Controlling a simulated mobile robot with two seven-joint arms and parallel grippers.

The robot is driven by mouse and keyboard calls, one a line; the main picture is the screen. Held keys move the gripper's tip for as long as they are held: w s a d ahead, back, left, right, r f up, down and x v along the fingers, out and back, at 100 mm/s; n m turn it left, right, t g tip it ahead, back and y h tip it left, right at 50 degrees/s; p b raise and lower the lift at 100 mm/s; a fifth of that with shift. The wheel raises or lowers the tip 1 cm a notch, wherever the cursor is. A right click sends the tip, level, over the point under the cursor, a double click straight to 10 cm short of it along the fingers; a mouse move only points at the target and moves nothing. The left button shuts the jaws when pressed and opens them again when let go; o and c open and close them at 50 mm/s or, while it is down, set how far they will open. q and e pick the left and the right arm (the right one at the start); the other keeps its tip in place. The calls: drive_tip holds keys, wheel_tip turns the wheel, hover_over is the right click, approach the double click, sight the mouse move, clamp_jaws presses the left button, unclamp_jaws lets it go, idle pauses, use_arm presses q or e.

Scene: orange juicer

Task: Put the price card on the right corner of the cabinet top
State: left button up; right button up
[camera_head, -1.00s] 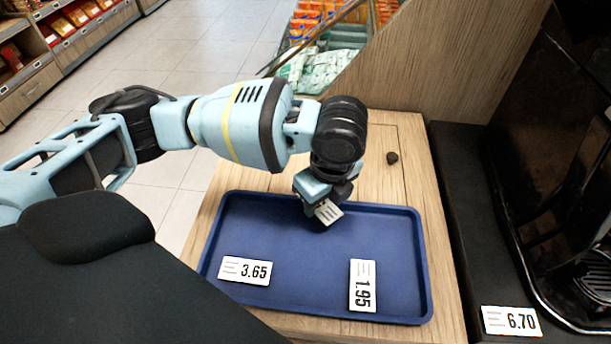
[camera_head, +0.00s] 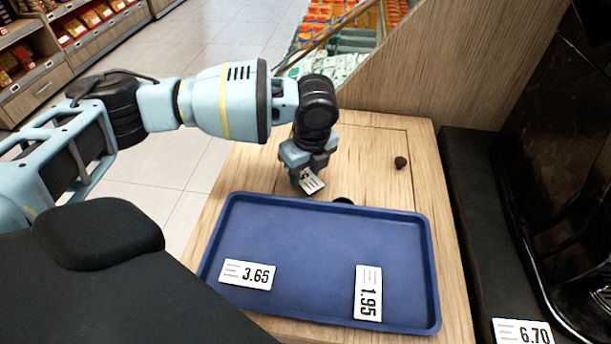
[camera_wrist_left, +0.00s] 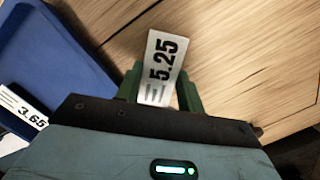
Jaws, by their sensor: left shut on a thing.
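A white price card reading 5.25 (camera_wrist_left: 162,66) is held between the green fingers of my left gripper (camera_wrist_left: 160,92), as the left wrist view shows. In the head view my left gripper (camera_head: 306,176) holds the card (camera_head: 312,182) over the wooden cabinet top (camera_head: 356,150), just behind the blue tray's far edge. I cannot tell whether the card touches the wood. Two more cards, 3.65 (camera_head: 247,274) and 1.95 (camera_head: 368,293), lie in the tray. A 6.70 card (camera_head: 522,331) is at the lower right by the black machine. My right gripper is not in view.
The blue tray (camera_head: 330,205) covers the near part of the cabinet top. A small dark knob (camera_head: 400,162) stands on the wood to the right of the gripper. A wooden panel (camera_head: 465,65) rises behind, and a black machine (camera_head: 570,150) stands at the right.

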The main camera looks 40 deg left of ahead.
sight(310, 182)
use_arm(q)
drive_tip(key=shift+f, duration=0.85)
drive_tip(key=o, duration=1)
drive_tip(key=shift+f, duration=0.1)
drive_tip(key=shift+c, duration=0.2)
wheel_tip(310, 182, up, 12)
drive_tip(key=d+p, duration=0.1)
drive_tip(key=p, duration=0.1)
drive_tip(key=shift+s+d, duration=0.3)
drive_tip(key=shift+d, duration=0.05)
drive_tip(key=shift+o, duration=0.6)
